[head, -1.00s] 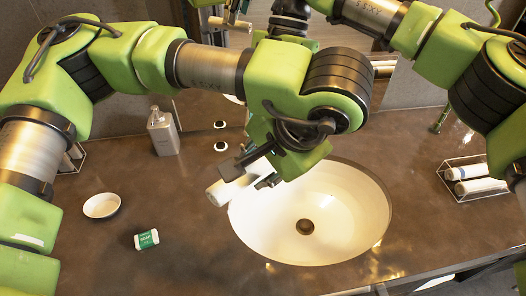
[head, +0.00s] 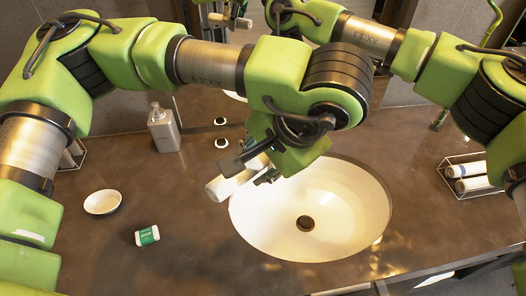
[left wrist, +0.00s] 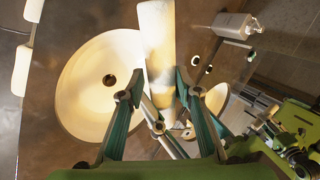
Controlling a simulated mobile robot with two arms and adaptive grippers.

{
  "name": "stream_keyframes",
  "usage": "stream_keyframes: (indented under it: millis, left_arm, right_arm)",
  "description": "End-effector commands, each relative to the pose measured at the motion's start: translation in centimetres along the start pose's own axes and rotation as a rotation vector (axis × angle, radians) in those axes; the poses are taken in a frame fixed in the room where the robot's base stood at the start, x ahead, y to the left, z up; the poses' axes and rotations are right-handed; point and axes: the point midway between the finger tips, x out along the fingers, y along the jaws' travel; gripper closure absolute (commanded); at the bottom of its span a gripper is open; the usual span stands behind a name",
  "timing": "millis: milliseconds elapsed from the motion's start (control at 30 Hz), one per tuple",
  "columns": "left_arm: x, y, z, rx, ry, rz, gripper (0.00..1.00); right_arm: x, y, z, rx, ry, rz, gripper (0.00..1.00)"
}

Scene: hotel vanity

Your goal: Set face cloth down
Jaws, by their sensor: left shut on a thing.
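The face cloth is a white roll (head: 226,186), held tilted at the left rim of the sink in the head view. My left gripper (head: 257,166) is shut on one end of it, and the other end sticks out to the left.
The white oval sink (head: 345,215) lies right of the cloth. A wire rack (head: 466,176) with white rolls is at the right. A soap dispenser (head: 163,130), two small round items (head: 221,143), a shallow bowl (head: 102,202) and a soap packet (head: 147,235) stand left. Counter between packet and sink is clear.

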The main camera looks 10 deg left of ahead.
Motion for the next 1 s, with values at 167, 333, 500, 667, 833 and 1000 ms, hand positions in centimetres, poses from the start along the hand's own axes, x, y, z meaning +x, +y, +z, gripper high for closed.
stream_keyframes:
  millis: [167,333,500,667,833,1000]
  left_arm:
    - [-0.2,0.3,-0.1,0.008,0.008,0.009,0.49]
    - [-0.2,0.3,-0.1,0.007,0.007,0.008,0.49]
    - [-0.8,0.2,-0.1,0.006,0.008,0.006,0.49]
    - [-3.4,0.2,-0.2,0.006,0.011,0.004,0.49]
    - [-7.2,0.2,-0.2,0.005,0.012,0.004,0.49]
    - [-10.2,0.2,-0.1,0.005,0.010,0.005,0.49]
  right_arm:
    - [0.0,0.3,0.0,0.001,-0.001,0.012,0.89]
    - [0.0,0.3,0.0,0.001,0.000,0.010,0.89]
    - [0.0,0.3,0.0,0.001,0.000,0.009,0.89]
    - [0.0,0.2,0.0,0.001,0.000,0.009,0.89]
    - [0.0,0.2,0.0,0.001,0.000,0.009,0.89]
    - [0.0,0.2,0.0,0.001,0.000,0.008,0.89]
